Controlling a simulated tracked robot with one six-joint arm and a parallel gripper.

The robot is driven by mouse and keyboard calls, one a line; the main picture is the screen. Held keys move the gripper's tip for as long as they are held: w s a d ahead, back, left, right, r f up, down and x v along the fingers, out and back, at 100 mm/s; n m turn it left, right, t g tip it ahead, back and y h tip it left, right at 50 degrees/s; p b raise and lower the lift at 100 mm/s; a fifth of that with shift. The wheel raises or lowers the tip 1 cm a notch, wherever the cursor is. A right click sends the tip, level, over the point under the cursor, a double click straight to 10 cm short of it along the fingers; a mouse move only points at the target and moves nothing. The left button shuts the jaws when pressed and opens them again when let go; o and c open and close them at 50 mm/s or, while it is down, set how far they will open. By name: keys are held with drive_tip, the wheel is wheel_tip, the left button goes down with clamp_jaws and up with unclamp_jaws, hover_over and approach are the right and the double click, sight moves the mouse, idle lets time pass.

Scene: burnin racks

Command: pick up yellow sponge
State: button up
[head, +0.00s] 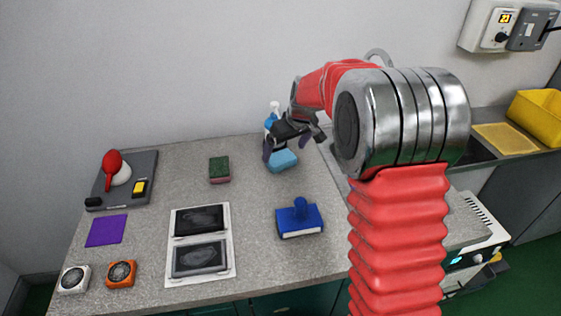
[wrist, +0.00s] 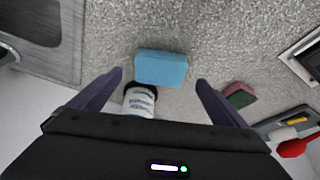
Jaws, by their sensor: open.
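No plainly yellow sponge shows in either view. A light blue sponge (head: 283,161) lies on the grey counter near its back edge. In the wrist view the blue sponge (wrist: 161,68) lies between and beyond my fingertips. A green and reddish sponge (head: 219,170) lies to its left on the counter and also shows in the wrist view (wrist: 240,95). My gripper (head: 293,144) is open and empty above the blue sponge. Its two dark fingers stand apart in the wrist view (wrist: 159,78).
A spray bottle (head: 272,115) stands close behind the blue sponge. A blue stamp-like block (head: 300,220) and a white-framed panel (head: 200,287) lie nearer. A grey tray (head: 143,162) holds several items, one yellow and black. A yellow basin (head: 537,115) stands right.

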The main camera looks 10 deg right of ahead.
sight(282, 158)
drive_tip(key=shift+f, duration=0.1)
drive_tip(key=shift+x, duration=2.55)
drive_tip(key=shift+s, duration=0.1)
drive_tip(key=c, duration=1.2)
wheel_tip(282, 158, up, 10)
